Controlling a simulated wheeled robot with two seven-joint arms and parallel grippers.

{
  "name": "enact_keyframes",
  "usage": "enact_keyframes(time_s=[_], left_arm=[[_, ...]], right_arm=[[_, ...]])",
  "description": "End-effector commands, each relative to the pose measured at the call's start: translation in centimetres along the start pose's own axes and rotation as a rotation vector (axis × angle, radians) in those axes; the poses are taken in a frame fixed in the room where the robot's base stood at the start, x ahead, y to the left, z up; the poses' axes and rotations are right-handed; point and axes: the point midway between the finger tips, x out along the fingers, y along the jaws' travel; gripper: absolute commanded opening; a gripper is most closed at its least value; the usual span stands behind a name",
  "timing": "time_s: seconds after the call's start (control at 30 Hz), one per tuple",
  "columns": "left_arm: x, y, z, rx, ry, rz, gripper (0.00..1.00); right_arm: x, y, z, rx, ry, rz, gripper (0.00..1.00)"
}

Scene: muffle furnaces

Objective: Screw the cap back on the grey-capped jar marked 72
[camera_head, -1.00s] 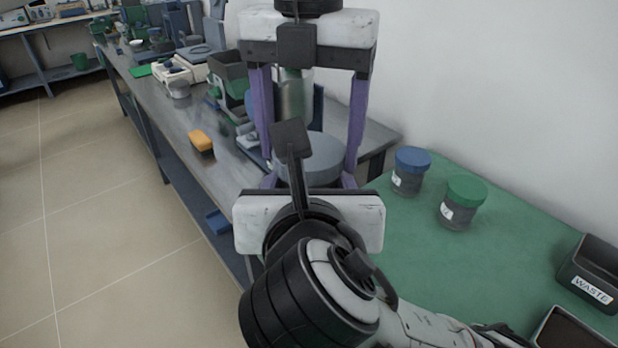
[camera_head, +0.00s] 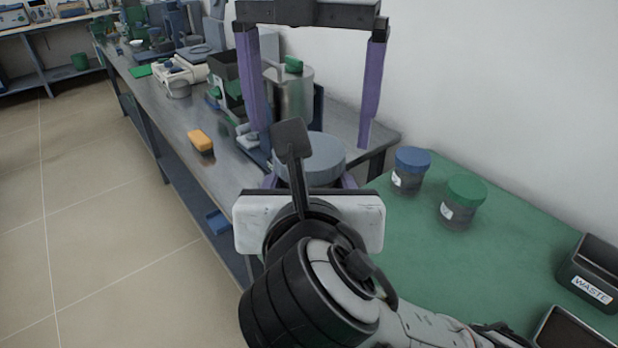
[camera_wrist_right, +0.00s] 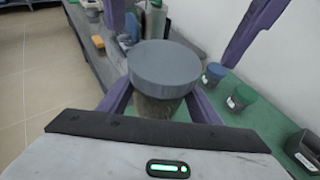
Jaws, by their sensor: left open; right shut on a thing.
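The grey-capped jar (camera_wrist_right: 160,104) is upright in my right gripper (camera_wrist_right: 158,108), whose purple fingers are shut on its body. Its broad grey cap (camera_head: 314,150) sits on top and looks level; how tightly it is screwed cannot be seen. No marking 72 shows. In the head view, my right wrist and gripper body hide most of the jar. My left gripper (camera_head: 312,148) comes down from the top of the head view, open and empty. Its two purple fingers are wide apart, with their tips near the cap's height in the picture, one on each side.
A blue-capped jar (camera_head: 411,171) and a green-capped jar (camera_head: 463,202) stand on the green mat (camera_head: 440,270) at right. A black WASTE bin (camera_head: 590,275) is near the right edge. A grey bench (camera_head: 165,120) with instruments and an orange object (camera_head: 201,141) runs behind left.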

Motion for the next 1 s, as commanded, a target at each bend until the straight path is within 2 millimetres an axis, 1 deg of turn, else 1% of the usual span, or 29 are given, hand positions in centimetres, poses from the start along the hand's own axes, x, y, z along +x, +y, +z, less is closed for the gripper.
enact_keyframes(time_s=[0.03, 0.1, 0.33, 0.4, 0.47, 0.6, 0.7, 1.0], left_arm=[[-0.5, -0.1, 0.0, 0.000, -0.001, -0.001, 0.91], [-0.8, -0.1, 0.0, 0.000, 0.000, 0.000, 0.91], [-0.9, 0.0, 0.0, 0.000, 0.001, 0.000, 0.91], [-1.0, 0.0, 0.0, -0.004, 0.000, 0.000, 0.89], [-1.6, 0.0, 0.0, -0.032, -0.002, 0.001, 0.89], [-3.8, -0.1, 0.1, -0.155, -0.003, 0.002, 0.89], [-4.4, 0.0, 0.0, -0.197, 0.000, 0.002, 0.89], [-4.2, 0.0, 0.0, -0.198, 0.002, 0.001, 0.89]], right_arm=[[0.0, 0.0, 0.1, 0.001, -0.003, 0.001, 0.00], [0.0, 0.0, 0.1, 0.001, -0.003, 0.001, 0.00], [0.0, 0.0, 0.1, 0.001, -0.003, 0.001, 0.00], [0.0, 0.0, 0.1, 0.001, -0.003, 0.001, 0.00], [0.0, 0.0, 0.1, 0.001, -0.003, 0.001, 0.00], [0.0, 0.0, 0.1, 0.001, -0.003, 0.001, 0.00], [0.0, 0.0, 0.1, 0.001, -0.003, 0.001, 0.00], [0.0, 0.0, 0.1, 0.001, -0.003, 0.001, 0.00]])
